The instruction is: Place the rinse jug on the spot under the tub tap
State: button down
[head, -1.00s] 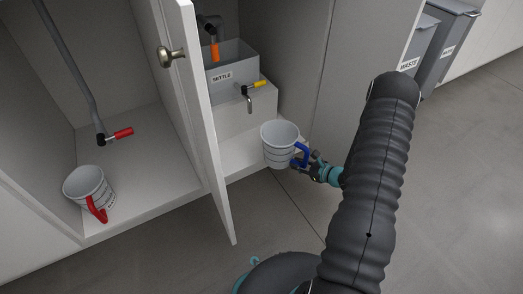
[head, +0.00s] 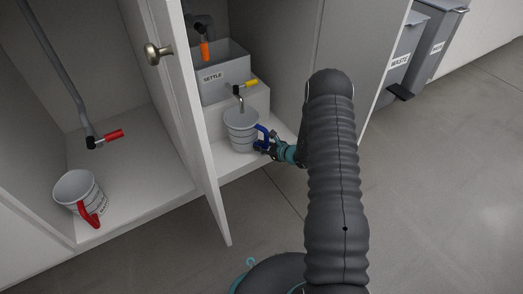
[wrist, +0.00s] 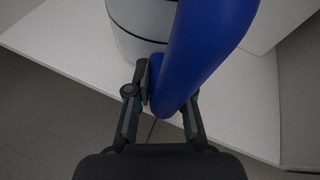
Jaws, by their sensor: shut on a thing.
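The jug with the blue handle (head: 241,131) is inside the right cabinet bay in the head view, upright, below the outlet of the tub tap (head: 247,86), which has a yellow lever. Whether its base touches the cabinet floor is hard to tell. My gripper (head: 268,147) is shut on the blue handle at the jug's right side. The wrist view shows the handle (wrist: 190,65) between my fingers (wrist: 162,105) and part of the jug's pale wall (wrist: 140,30). The tub labelled SETTLE (head: 222,75) stands on a white block behind the jug. The marked spot is hidden.
A cabinet door (head: 200,120) stands open just left of the jug. The left bay holds a red-handled jug (head: 80,191) and a red-levered tap (head: 106,139). Grey WASTE bins (head: 398,62) stand at the back right. The floor (head: 440,190) at right is clear.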

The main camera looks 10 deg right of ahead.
jog(key=shift+f, duration=1)
jog(key=shift+f, duration=0.15)
jog(key=c, duration=1)
grip_release()
jog(key=shift+c, duration=0.2)
